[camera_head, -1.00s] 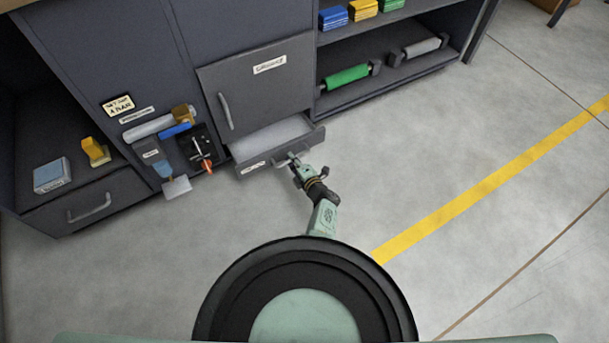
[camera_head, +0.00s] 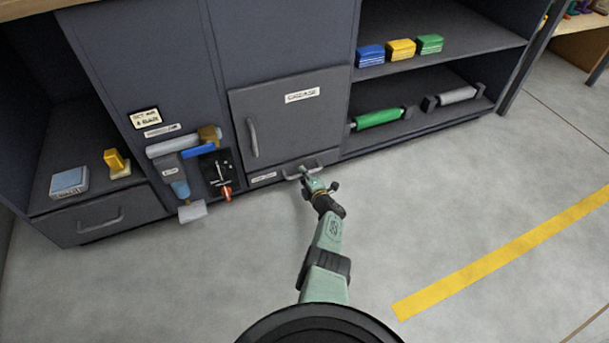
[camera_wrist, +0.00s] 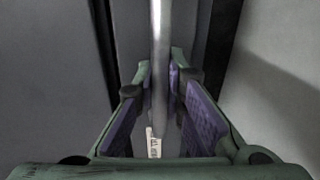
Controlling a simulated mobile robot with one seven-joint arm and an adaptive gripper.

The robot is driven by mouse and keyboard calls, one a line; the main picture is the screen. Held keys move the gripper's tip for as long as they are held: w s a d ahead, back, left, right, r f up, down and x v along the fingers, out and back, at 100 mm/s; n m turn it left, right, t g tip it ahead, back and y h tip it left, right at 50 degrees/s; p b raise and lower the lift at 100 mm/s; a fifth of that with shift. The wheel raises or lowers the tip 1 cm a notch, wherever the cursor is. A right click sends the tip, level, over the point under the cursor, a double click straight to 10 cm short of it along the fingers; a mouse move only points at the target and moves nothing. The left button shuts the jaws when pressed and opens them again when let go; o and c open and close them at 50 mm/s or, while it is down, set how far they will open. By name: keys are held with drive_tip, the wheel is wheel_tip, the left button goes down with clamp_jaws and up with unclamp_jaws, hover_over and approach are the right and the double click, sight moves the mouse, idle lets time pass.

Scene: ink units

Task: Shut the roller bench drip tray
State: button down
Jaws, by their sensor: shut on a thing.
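The drip tray (camera_head: 275,178) is the low grey drawer under the cabinet door. In the head view its front sits about flush with the cabinet, and no tray interior shows. My gripper (camera_head: 306,176) is at the drawer's handle (camera_head: 318,168), at the right part of the front. In the wrist view my gripper (camera_wrist: 160,95) has its purple-padded fingers on both sides of the metal handle bar (camera_wrist: 161,50), shut on it. A small white label (camera_wrist: 153,143) shows below the bar. A thin remaining gap at the front cannot be told.
The cabinet door (camera_head: 290,120) above is closed. Left of the tray hang tools and a dark panel (camera_head: 217,172). A green roller (camera_head: 378,118) lies on the right lower shelf. The floor with the yellow line (camera_head: 500,255) is clear.

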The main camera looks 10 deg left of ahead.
drive_tip(key=c, duration=1.7)
unclamp_jaws()
drive_tip(key=shift+w+a, duration=0.15)
drive_tip(key=shift+o, duration=0.2)
